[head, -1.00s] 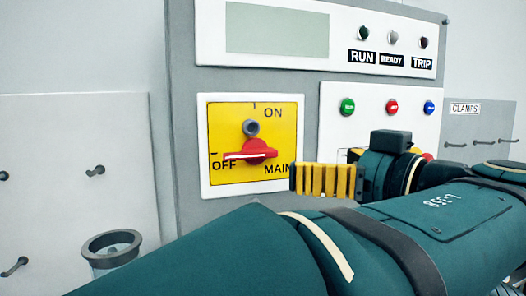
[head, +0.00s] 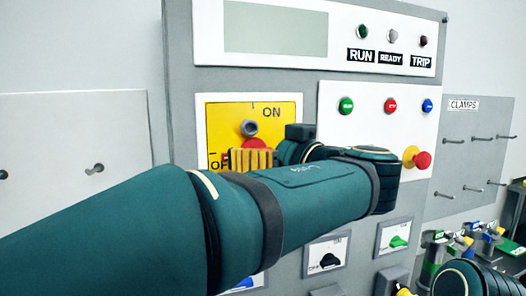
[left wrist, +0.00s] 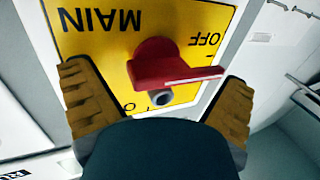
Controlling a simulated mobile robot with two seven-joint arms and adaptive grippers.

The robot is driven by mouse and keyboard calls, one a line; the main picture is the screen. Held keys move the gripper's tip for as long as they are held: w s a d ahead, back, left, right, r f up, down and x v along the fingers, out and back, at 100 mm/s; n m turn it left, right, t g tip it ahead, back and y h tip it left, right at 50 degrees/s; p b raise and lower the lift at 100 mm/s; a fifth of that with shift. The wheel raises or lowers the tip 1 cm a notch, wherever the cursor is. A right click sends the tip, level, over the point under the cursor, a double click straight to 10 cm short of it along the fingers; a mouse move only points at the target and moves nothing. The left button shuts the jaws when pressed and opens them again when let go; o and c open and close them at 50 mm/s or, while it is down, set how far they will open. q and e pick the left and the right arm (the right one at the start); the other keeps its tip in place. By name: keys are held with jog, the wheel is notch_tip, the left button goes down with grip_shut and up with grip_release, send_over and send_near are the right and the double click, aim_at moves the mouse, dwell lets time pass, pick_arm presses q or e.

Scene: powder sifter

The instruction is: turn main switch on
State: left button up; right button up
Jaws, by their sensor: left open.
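The main switch is a yellow plate (head: 227,122) in a white frame, with a grey round post and a red handle (head: 257,143) below the ON mark. My left gripper (head: 251,160) is in front of the plate's lower half and covers most of the handle and the MAIN label. In the left wrist view, upside down, the red handle (left wrist: 160,66) points towards OFF. The open fingers of the left gripper (left wrist: 158,82) stand on both sides of it; I cannot tell if they touch it. My right gripper is not in view.
A panel with green, red and blue buttons (head: 391,105) and a red emergency knob (head: 423,161) is right of the switch. Small black (head: 329,260) and green switches (head: 398,242) sit lower. A board with pegs marked CLAMPS (head: 475,150) is at the right.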

pick_arm(q)
jog(key=c, duration=0.8)
jog(key=shift+s+r, duration=0.1)
jog(key=shift+s, duration=0.05)
jog(key=c, duration=0.5)
jog(key=shift+c, duration=0.2)
